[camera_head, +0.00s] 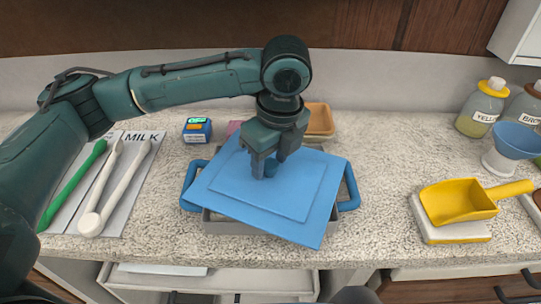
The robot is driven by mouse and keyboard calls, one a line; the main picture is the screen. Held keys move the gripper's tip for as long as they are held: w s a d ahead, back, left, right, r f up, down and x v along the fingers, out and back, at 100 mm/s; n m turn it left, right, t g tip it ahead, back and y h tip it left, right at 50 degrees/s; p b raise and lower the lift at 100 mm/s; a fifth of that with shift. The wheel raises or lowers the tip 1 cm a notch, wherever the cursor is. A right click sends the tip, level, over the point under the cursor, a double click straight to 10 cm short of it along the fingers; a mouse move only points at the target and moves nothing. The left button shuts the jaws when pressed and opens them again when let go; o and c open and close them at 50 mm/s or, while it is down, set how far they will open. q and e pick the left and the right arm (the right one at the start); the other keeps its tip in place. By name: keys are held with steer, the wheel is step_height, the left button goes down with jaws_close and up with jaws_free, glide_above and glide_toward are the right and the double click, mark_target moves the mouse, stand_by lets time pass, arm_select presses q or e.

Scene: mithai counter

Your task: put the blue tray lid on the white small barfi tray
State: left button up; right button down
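The blue tray lid (230,197) is a flat square plate with a raised middle and a small knob. My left gripper (270,168) comes down from above with its fingers on either side of the knob and appears shut on it. The lid lies over a pale grey-white tray (216,224) with blue handles (349,187) at its left and right. The lid is turned relative to the tray, and its front right corner juts past the tray's front. The lid hides most of the tray; I cannot tell whether they touch. My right gripper is not in view.
A yellow scoop (458,203) lies on a pale block at right, near a blue funnel (514,140) and bottles (482,108). White and green utensils (90,222) lie at left. A small blue device (197,130) and an orange tray (320,121) are behind. Speckled counter is clear at right of the tray.

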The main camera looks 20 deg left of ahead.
mark_target(277, 182)
arm_select(q)
steer(key=shift+o, duration=0.6)
steer(key=shift+r, duration=0.3)
step_height(277, 182, up, 12)
steer(key=d+p, duration=0.1)
steer(key=shift+s+d+f, duration=0.25)
steer(key=shift+s+d, duration=0.1)
steer(key=shift+s, duration=0.05)
steer(key=shift+s, duration=0.1)
